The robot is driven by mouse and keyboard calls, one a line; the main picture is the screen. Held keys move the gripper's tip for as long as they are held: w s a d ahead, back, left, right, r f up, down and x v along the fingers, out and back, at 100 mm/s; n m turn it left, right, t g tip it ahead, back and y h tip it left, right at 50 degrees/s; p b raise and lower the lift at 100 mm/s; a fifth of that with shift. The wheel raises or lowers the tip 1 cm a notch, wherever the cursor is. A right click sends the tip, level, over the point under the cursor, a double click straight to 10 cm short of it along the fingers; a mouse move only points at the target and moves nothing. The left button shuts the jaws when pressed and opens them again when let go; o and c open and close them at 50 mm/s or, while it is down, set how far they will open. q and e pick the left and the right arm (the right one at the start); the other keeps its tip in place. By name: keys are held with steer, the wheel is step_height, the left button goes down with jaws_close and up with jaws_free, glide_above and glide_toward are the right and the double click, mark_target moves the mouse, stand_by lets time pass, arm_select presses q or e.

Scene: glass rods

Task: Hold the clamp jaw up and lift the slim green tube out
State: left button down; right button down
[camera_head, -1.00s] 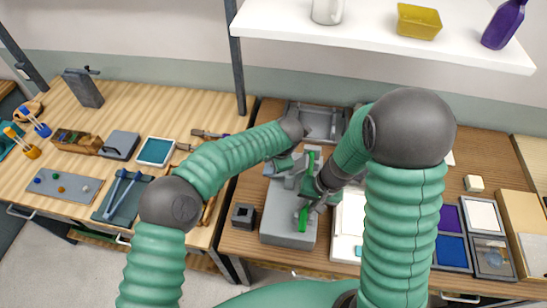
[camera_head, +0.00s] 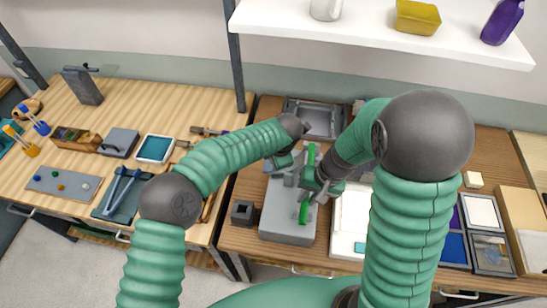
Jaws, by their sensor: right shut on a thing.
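The slim green tube (camera_head: 304,213) stands out above and below my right gripper in the head view. My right gripper (camera_head: 311,193) is shut on the tube, over the grey clamp block (camera_head: 287,222). The tube looks slanted, with its far end near the grey clamp parts. My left gripper (camera_head: 287,166) is at the far left of the block, beside the clamp jaw. Its fingers are small and partly hidden, so I cannot tell whether it is open or shut, or whether it touches the jaw. The tube's contact with the clamp is hidden.
A small dark square block (camera_head: 243,213) stands left of the clamp block. A grey tray (camera_head: 320,120) lies behind it. A white tray (camera_head: 349,222) lies to the right, partly behind my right arm. A white shelf (camera_head: 380,42) overhangs the back.

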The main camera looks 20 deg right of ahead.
arm_select(q)
steer(key=shift+s+f, duration=0.1)
arm_select(e)
steer(key=shift+r, duration=0.1)
steer(key=shift+r, duration=1.5)
arm_select(q)
steer(key=shift+d, duration=0.2)
arm_select(e)
steer(key=shift+v, duration=1.2)
arm_select(q)
steer(key=shift+a, duration=0.2)
arm_select(e)
steer(key=shift+w+a+r, duration=0.1)
steer(key=shift+a+r, duration=0.1)
steer(key=shift+r, duration=0.8)
steer(key=shift+d+r, duration=0.1)
steer(key=shift+r, duration=0.65)
